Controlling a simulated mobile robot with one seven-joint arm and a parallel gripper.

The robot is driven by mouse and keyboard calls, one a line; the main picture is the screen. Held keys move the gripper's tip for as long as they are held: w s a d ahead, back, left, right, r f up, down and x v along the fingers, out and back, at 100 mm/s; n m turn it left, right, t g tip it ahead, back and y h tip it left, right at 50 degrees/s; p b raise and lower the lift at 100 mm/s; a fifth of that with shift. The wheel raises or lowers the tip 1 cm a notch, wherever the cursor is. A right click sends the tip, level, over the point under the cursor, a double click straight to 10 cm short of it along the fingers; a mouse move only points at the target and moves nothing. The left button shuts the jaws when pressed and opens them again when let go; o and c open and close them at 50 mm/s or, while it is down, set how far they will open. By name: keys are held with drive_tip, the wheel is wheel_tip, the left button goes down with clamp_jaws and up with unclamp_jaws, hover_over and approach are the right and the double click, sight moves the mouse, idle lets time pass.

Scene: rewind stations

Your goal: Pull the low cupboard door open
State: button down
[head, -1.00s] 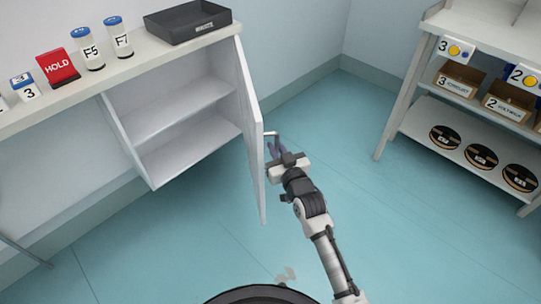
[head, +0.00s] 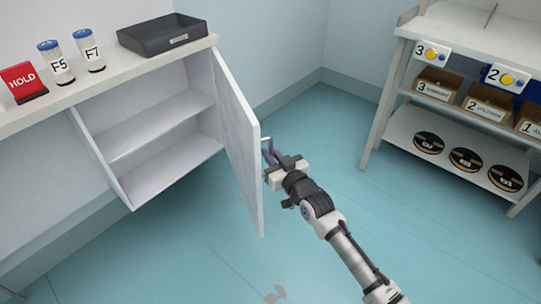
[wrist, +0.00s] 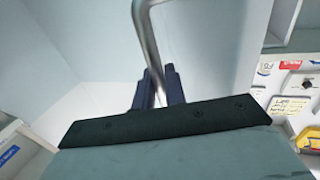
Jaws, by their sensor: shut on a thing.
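The low cupboard door (head: 238,140) is a white panel standing open, hinged at the cupboard's right side and swung out toward me. The inside of the low cupboard (head: 150,135) shows one shelf and looks empty. A metal bar handle (head: 267,139) sits on the door's outer face near its free edge; it also shows in the wrist view (wrist: 147,38). My gripper (head: 272,157) is right of the door, shut on the handle. In the wrist view its dark fingers (wrist: 158,88) close around the bar.
A dark tray (head: 165,40), two bottles (head: 73,62) and a red HOLD sign (head: 23,81) stand on the counter above. A shelf rack (head: 455,115) with boxes and spools stands at the right.

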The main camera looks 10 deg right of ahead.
drive_tip(key=c, duration=1.5)
unclamp_jaws()
drive_tip(key=shift+c, duration=0.2)
drive_tip(key=b+v, duration=1)
drive_tip(key=v, duration=0.2)
drive_tip(key=shift+f, duration=0.1)
